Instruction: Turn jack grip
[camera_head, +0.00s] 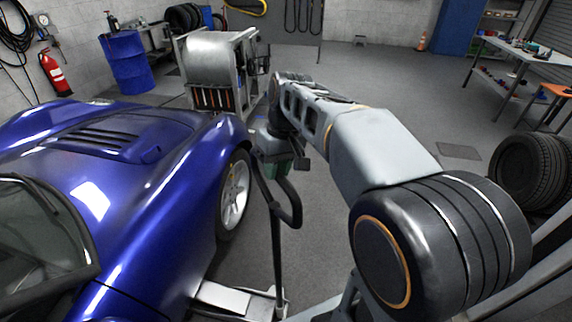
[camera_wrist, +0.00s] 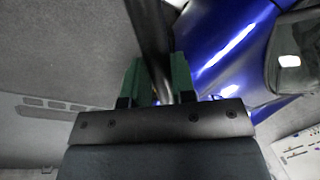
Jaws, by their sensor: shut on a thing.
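The jack's black handle (camera_head: 276,245) rises from the low jack body (camera_head: 236,299) beside the blue car. A curved black grip (camera_head: 293,205) shows near its upper part. My gripper (camera_head: 277,168) is at the top of the handle, with green fingers partly hidden by my wrist. In the wrist view, my gripper's green fingers (camera_wrist: 157,80) stand on either side of a black bar (camera_wrist: 151,35), part of the jack grip, and are shut on it. The far end of the bar runs out of the wrist view.
The blue car (camera_head: 120,160) stands close on the left, its wheel (camera_head: 235,190) near the handle. A metal machine (camera_head: 222,75) stands behind my gripper. Stacked tires (camera_head: 530,172) are at the right. The grey floor between is mostly clear.

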